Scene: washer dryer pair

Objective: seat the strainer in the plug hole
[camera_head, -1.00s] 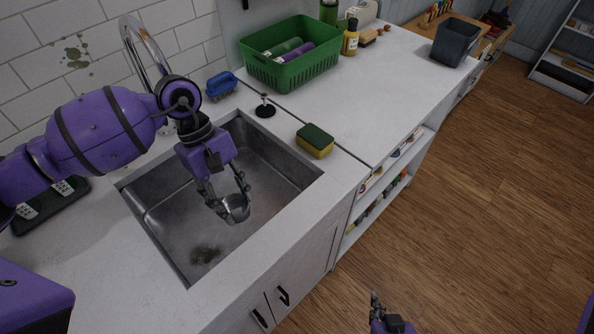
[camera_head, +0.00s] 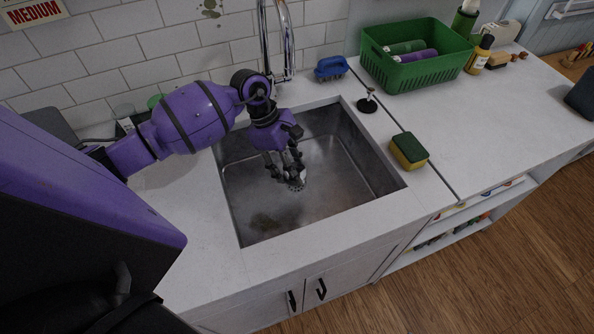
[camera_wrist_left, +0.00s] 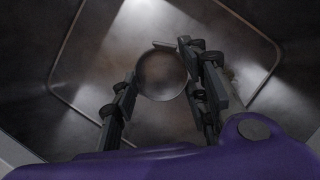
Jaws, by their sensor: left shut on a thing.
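My left gripper (camera_head: 290,178) is low inside the steel sink (camera_head: 335,195). It is shut on the strainer (camera_head: 297,183), a small round metal piece at the fingertips. In the left wrist view the strainer (camera_wrist_left: 162,75) shows as a round, dull disc between the two fingers (camera_wrist_left: 165,95). I cannot tell whether it touches the sink floor. The plug hole cannot be made out; the gripper and strainer may cover it. My right gripper is not in view.
A dark stain (camera_head: 262,222) lies on the sink floor. Around the sink are a tap (camera_head: 287,40), a blue brush (camera_head: 331,68), a black stopper (camera_head: 367,104) and a sponge (camera_head: 409,151). A green basket (camera_head: 418,70) stands farther back. The front counter is clear.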

